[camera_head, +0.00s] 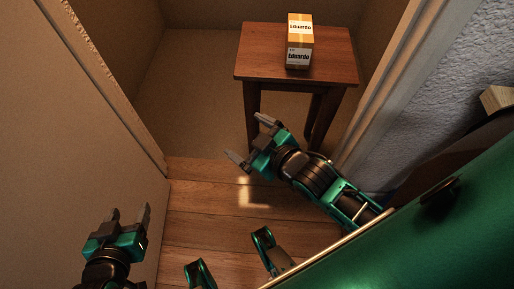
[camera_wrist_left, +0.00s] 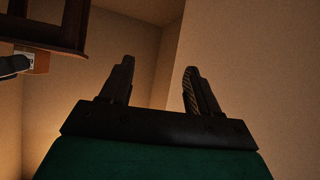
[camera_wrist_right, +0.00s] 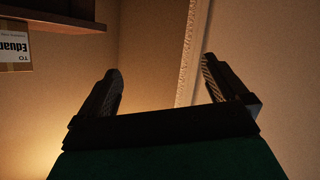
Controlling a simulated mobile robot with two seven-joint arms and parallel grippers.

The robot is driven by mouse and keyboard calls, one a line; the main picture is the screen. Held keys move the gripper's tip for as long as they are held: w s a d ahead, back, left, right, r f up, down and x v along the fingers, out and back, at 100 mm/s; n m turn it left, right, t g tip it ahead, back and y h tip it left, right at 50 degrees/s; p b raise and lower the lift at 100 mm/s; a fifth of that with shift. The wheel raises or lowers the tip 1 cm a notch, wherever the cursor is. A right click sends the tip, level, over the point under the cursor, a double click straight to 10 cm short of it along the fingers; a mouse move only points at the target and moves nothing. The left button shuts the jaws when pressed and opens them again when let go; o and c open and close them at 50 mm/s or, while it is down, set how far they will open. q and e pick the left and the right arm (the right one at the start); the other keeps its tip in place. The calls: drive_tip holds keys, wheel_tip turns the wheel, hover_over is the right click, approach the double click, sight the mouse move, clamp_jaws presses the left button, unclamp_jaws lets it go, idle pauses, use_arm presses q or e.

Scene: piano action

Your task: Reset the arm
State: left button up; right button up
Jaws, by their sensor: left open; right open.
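My left gripper (camera_head: 128,216) is at the lower left of the head view, beside the pale wall. It is open and empty; its two fingers also show apart in the left wrist view (camera_wrist_left: 158,88). My right gripper (camera_head: 252,139) is near the middle of the head view, in front of the small wooden table (camera_head: 262,66). It is open and empty, with its fingers apart in the right wrist view (camera_wrist_right: 158,88). Neither gripper touches anything that I can see.
A box (camera_head: 299,42) labelled "Eduardo" stands on the table; part of it shows in the right wrist view (camera_wrist_right: 14,46). A door frame (camera_head: 392,72) and grey wall (camera_head: 450,75) stand on the right. A large green surface (camera_head: 440,240) fills the lower right. The wooden floor (camera_head: 205,210) is clear between the arms.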

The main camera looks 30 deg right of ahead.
drive_tip(key=s+f+m+g, duration=0.2)
drive_tip(key=s+f+m, duration=0.1)
drive_tip(key=s+m, duration=0.1)
use_arm(q)
wheel_tip(320, 180, up, 6)
drive_tip(key=s+a+y+p, duration=0.1)
drive_tip(key=a+p, duration=0.1)
drive_tip(key=p, duration=0.8)
drive_tip(key=shift+s+a, duration=0.3)
drive_tip(key=shift+a, duration=0.05)
use_arm(e)
wheel_tip(320, 180, up, 6)
drive_tip(key=s+d+h, duration=0.1)
drive_tip(key=d, duration=0.2)
drive_tip(key=shift+s, duration=0.2)
use_arm(q)
drive_tip(key=shift+f, duration=0.1)
use_arm(e)
drive_tip(key=shift+a+f, duration=0.1)
drive_tip(key=shift+f, duration=0.05)
